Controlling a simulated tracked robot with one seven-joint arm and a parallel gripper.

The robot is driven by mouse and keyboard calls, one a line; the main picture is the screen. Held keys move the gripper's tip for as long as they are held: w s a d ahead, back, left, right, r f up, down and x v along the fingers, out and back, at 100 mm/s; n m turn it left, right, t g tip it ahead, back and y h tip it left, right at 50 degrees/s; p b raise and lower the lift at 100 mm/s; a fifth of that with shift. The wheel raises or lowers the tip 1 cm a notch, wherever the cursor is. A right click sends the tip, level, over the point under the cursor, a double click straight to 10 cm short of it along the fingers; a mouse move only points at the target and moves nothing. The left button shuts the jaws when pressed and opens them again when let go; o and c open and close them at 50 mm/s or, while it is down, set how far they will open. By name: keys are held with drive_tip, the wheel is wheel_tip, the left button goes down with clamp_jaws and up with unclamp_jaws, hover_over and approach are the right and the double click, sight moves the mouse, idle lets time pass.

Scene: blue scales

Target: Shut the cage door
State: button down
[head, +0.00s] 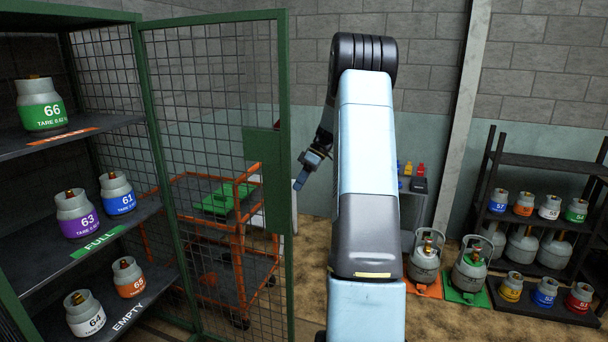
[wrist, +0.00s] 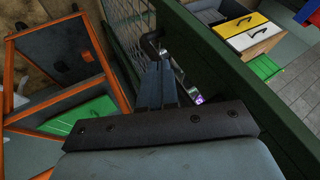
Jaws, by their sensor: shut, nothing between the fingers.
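The cage (head: 75,20) stands at the left with a green frame and shelves of small gas cylinders. Its green mesh door (head: 283,90) stands open, swung out to the right of the shelves, with a solid green plate near its free edge. My gripper (head: 299,186) is shut and empty, just right of that free edge. In the wrist view the closed fingers (wrist: 160,72) lie close to the door's mesh and green frame (wrist: 215,58). A small metal fitting (wrist: 178,66) on the door is partly hidden behind the fingers. I cannot tell whether they touch the door.
An orange-framed cart (head: 238,235) with a green panel stands behind the door mesh; it also shows in the wrist view (wrist: 75,95). Larger cylinders (head: 425,258) and a dark rack of cylinders (head: 550,160) stand at the right. Bare floor lies between door and cylinders.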

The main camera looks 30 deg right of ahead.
drive_tip(key=shift+s+a+f, duration=0.35)
drive_tip(key=shift+s+a, duration=0.05)
drive_tip(key=shift+a, duration=0.4)
drive_tip(key=shift+s+a+f, duration=0.4)
drive_tip(key=shift+s+a, duration=0.05)
drive_tip(key=shift+a, duration=0.4)
drive_tip(key=shift+s+a+f, duration=0.35)
drive_tip(key=shift+s+a, duration=0.05)
drive_tip(key=shift+a, duration=0.4)
